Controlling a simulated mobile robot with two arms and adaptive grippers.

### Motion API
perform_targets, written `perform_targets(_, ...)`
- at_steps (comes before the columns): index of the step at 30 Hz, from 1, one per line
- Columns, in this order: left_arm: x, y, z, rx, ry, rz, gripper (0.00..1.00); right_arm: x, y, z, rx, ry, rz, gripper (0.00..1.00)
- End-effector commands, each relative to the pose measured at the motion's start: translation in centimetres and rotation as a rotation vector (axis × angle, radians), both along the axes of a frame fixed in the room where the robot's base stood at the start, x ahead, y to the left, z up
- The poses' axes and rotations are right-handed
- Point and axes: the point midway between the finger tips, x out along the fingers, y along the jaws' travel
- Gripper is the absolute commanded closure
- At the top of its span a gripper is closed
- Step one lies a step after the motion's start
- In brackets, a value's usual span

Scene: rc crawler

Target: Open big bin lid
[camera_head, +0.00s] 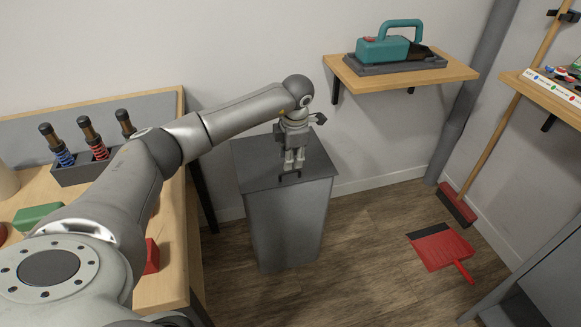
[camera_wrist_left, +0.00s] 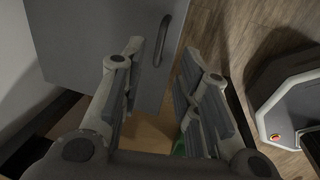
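The big bin (camera_head: 285,225) is a tall grey box on the floor against the back wall. Its flat grey lid (camera_head: 258,168) is shut and has a dark bar handle (camera_head: 289,176) near its front edge. My left gripper (camera_head: 294,166) points down over the lid, close to the handle. In the left wrist view my left gripper (camera_wrist_left: 162,48) has its two fingers apart, with the handle (camera_wrist_left: 163,42) showing in the gap between the fingertips. I cannot tell whether the fingers touch it. The lid (camera_wrist_left: 90,35) fills the upper left there. My right gripper is not in view.
A shelf (camera_head: 400,82) with a teal tool (camera_head: 390,48) hangs at the right. A red dustpan (camera_head: 440,248) and a broom (camera_head: 457,205) are on the right floor.

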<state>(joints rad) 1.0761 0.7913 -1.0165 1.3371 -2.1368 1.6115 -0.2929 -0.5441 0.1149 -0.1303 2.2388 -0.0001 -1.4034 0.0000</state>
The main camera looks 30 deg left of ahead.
Motion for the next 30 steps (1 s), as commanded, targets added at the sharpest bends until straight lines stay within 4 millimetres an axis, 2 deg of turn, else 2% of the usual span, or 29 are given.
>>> perform_targets(1, 0.1, 0.1, -1.3, -0.002, 0.002, 0.002, 0.70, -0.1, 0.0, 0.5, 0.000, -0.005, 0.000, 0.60)
perform_targets(3, 0.2, 0.3, -2.5, -0.002, 0.003, 0.001, 0.70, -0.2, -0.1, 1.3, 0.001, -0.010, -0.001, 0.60)
perform_targets(9, 0.6, 0.6, -4.7, -0.002, 0.000, 0.001, 0.70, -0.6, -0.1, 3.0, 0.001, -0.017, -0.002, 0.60)
perform_targets(20, 0.7, 0.7, -5.3, -0.002, -0.001, 0.001, 0.70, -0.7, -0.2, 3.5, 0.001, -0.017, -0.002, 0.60)
perform_targets(21, 0.7, 0.7, -5.3, -0.002, -0.001, 0.000, 0.71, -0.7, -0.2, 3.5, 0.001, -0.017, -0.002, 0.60)
perform_targets(28, 0.7, 0.7, -5.3, -0.002, -0.001, 0.000, 1.00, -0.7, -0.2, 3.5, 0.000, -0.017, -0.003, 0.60)
perform_targets(30, 0.7, 0.7, -5.3, -0.002, -0.001, 0.000, 1.00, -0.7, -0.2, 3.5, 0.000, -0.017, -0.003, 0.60)
